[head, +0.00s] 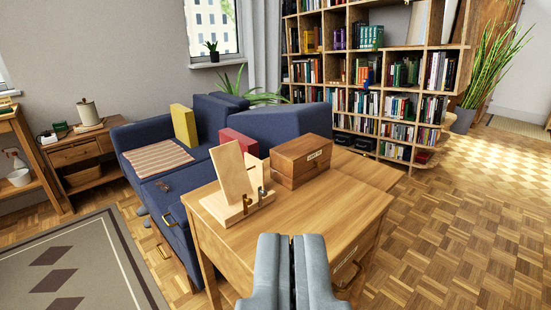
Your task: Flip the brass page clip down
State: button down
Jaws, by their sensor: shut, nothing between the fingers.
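A light wooden book stand (235,180) with a tilted back board stands on the near left part of a wooden desk (300,222). Two small clips rise at its front ledge. The brass page clip (246,204) appears to be the left one, standing upright; a darker one (262,195) is to its right. Their details are too small to tell apart surely. My gripper (291,240) is shut and empty at the bottom middle, nearer to me than the stand and to its right, apart from it.
A wooden box (301,160) with a label stands on the desk behind and right of the stand. A blue sofa (150,135) is behind and left of the desk. A full bookshelf (375,80) is at the back. The desk top's front right is clear.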

aim_at(246, 201)
jog(key=i+l, duration=0.1)
jog(key=i, duration=0.35)
jog(key=i+l, duration=0.15)
jog(key=i, duration=0.3)
